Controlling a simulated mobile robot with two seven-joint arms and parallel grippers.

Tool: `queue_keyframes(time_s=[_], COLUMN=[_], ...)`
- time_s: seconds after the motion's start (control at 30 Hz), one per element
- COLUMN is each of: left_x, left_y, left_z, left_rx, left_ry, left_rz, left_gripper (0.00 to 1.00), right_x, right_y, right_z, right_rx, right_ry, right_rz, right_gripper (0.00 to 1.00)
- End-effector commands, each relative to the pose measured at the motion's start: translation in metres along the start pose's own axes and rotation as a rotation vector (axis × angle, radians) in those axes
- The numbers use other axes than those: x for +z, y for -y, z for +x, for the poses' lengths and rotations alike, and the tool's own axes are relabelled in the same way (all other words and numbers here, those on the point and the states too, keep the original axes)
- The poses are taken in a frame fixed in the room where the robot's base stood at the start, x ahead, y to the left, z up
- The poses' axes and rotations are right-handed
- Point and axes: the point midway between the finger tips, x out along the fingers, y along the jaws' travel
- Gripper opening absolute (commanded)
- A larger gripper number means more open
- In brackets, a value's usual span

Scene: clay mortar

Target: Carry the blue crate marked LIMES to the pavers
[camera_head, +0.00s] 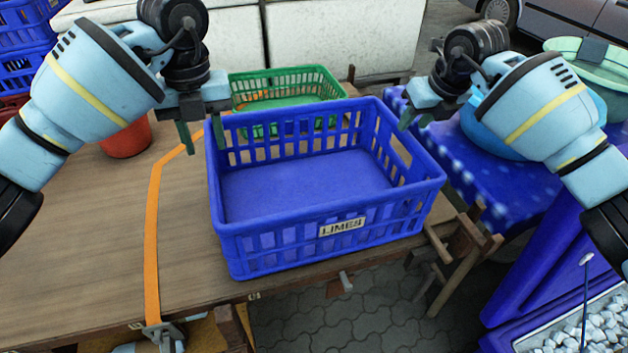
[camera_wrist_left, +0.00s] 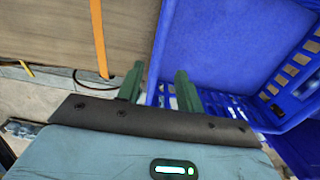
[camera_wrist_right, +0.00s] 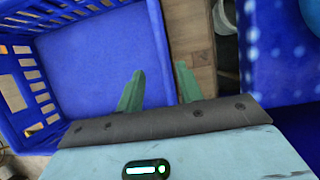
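The blue crate marked LIMES (camera_head: 330,243) is empty and upright on the wooden table, close to its front edge. Its label faces the front. My left gripper (camera_head: 202,135) is open at the crate's left wall; in the left wrist view its fingers (camera_wrist_left: 158,85) appear on either side of that wall's rim. My right gripper (camera_head: 420,112) is at the right wall; in the right wrist view its fingers (camera_wrist_right: 158,88) are apart with the rim between them. Whether either finger touches the crate cannot be told. The grey pavers (camera_head: 325,318) show on the ground below the table.
The wooden table (camera_head: 100,230) carries an orange strap (camera_head: 152,240). A green crate (camera_head: 290,80) stands behind the blue one, a red pot (camera_head: 127,140) at left. A blue-covered table (camera_head: 500,185) is at right. A bin of pale stones (camera_head: 600,325) is at lower right.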

Motion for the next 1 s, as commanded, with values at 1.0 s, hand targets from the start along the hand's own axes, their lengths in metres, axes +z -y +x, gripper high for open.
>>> queue_keyframes(time_s=[1.0], left_x=[0.002], left_y=[-0.003], left_z=[0.07], left_rx=[0.013], left_ry=[0.0], left_rz=[-0.007], left_gripper=[0.36], right_x=[-0.004], right_y=[0.004], right_z=[0.07], right_rx=[-0.011], right_ry=[-0.008], right_rz=[0.004], right_gripper=[0.36])
